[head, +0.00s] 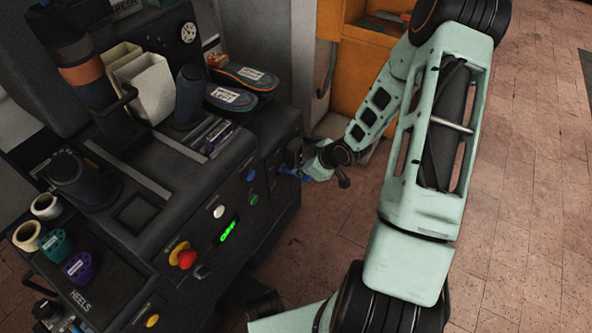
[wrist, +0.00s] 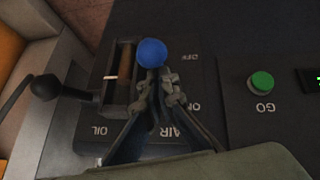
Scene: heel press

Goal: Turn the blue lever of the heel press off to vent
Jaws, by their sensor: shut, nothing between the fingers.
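The blue lever shows in the wrist view as a round blue knob (wrist: 152,53), just beyond the tips of my gripper (wrist: 158,80). The fingers are shut with nothing between them. The tips are at or very near the lower edge of the knob; I cannot tell whether they touch. The lever's stem is hidden behind the fingers. The dark panel around it carries the words OFF, ON and AIR, with OFF nearest the knob. In the head view my gripper (head: 305,163) is at the right end of the dark heel press (head: 140,210), and the lever is hard to make out there.
In the wrist view a green GO button (wrist: 261,82) is right of the lever. A brownish sight tube (wrist: 123,70) marked OIL and a black ball handle (wrist: 46,87) are left. In the head view an orange cabinet (head: 362,45) stands behind; the floor at right is clear.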

